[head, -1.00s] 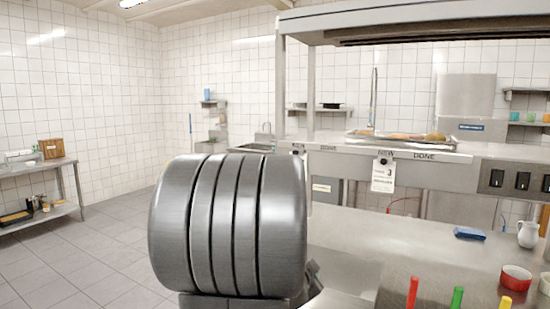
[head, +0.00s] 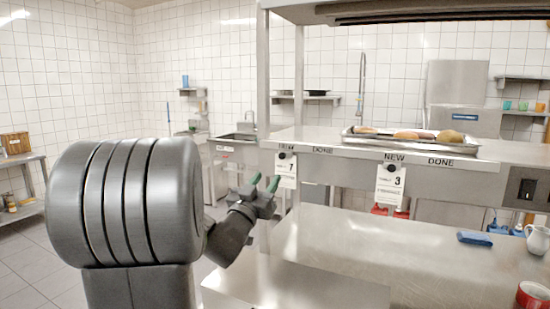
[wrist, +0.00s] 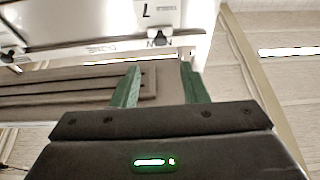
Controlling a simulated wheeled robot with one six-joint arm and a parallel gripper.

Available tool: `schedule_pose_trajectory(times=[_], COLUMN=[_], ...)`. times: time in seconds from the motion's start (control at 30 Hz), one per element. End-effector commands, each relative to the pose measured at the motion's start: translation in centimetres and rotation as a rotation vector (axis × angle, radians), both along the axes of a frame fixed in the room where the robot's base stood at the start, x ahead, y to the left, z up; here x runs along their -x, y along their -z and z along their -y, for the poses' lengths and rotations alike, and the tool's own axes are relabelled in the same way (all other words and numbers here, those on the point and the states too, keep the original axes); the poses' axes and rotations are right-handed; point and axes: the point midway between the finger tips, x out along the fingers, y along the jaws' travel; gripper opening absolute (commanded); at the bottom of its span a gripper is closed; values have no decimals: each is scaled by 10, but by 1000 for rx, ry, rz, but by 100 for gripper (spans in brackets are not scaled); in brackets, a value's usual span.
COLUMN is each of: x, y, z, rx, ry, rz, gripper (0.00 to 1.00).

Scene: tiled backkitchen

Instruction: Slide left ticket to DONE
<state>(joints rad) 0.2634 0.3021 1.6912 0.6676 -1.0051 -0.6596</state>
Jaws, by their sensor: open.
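The left ticket (head: 286,170), a white card marked 7, hangs by a dark round knob from the steel shelf edge (head: 350,148), under the left NEW label. The left DONE label (head: 322,150) is just to its right. My gripper (head: 265,182), with green fingertips, is open and empty, a little left of and below the ticket, apart from it. In the wrist view the ticket (wrist: 135,14) shows upside down at the top, beyond the spread green fingers (wrist: 161,86). The right ticket (head: 390,184), marked 3, hangs under the right NEW label.
A tray of food (head: 375,139) rests on the shelf. The steel counter (head: 340,250) below is mostly clear. A blue item (head: 475,238), a white jug (head: 538,240) and a red bowl (head: 531,295) stand at its right.

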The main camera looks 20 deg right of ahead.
Motion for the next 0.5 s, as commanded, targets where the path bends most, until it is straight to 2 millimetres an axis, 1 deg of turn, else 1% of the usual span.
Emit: schedule_pose_trajectory(times=[0.03, 0.2, 0.33, 0.5], x=[-8, -29, -43, -55], y=[-7, -21, -29, -35], z=[9, 35, 51, 64], rx=[0, -1, -2, -2], ry=[1, 1, 1, -2], rz=[-1, -2, -1, 0], gripper=[40, 40, 40, 40])
